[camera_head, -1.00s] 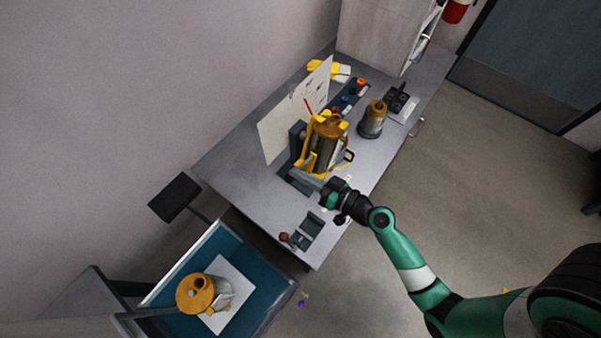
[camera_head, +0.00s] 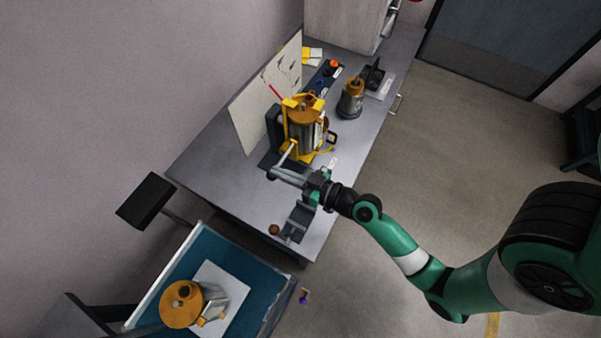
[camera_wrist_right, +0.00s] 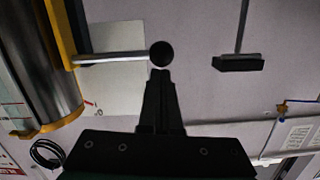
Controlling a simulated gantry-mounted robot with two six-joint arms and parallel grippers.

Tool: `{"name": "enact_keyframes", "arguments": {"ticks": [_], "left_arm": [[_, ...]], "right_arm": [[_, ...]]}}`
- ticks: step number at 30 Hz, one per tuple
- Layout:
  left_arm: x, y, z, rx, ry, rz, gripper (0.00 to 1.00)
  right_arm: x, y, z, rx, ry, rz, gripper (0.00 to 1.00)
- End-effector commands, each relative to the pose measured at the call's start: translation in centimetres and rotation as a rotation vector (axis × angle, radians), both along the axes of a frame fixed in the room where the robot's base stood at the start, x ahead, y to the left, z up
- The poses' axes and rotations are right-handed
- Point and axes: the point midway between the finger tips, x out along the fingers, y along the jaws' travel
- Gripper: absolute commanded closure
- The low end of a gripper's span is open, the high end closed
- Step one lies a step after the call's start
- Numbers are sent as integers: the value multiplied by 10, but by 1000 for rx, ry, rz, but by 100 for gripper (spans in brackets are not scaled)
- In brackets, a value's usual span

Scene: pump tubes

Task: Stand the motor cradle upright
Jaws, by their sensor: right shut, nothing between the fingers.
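The motor cradle is a yellow frame (camera_head: 290,112) around a silver motor with an orange-brown top (camera_head: 304,116), on the bench. It stands about upright in the head view. In the right wrist view its yellow side (camera_wrist_right: 58,28) and the silver body (camera_wrist_right: 40,70) fill the left edge. A pale lever (camera_wrist_right: 115,57) sticks out from the frame and ends in a black knob (camera_wrist_right: 161,53). My right gripper (camera_head: 272,174) is shut and empty; its fingertips (camera_wrist_right: 160,75) show just below the knob, and I cannot tell if they touch. My left gripper is out of view.
A smaller motor (camera_head: 351,100) stands farther back on the bench (camera_head: 215,160), near a black holder (camera_head: 372,76). A white board (camera_head: 265,95) stands behind the cradle. A blue cart (camera_head: 240,255) at lower left carries another orange-topped motor (camera_head: 182,303). A grey fixture (camera_head: 299,222) is at the front.

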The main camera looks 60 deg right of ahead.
Motion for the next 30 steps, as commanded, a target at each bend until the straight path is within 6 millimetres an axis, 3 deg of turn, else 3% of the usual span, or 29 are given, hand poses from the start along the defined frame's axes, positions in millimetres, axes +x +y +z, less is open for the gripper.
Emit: {"name": "enact_keyframes", "arguments": {"ticks": [7, 9, 16, 21, 30], "left_arm": [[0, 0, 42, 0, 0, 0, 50], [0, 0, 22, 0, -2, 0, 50], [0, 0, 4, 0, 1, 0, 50], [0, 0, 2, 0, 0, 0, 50], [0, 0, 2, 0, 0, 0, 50]], "right_arm": [[2, 3, 52, -4, -2, 18, 100], [-20, 2, 37, 1, 2, 11, 100], [-78, 3, 45, 0, 0, 9, 100], [-94, 3, 50, 0, -1, 13, 100], [-97, 5, 52, -2, -1, 18, 100]]}}
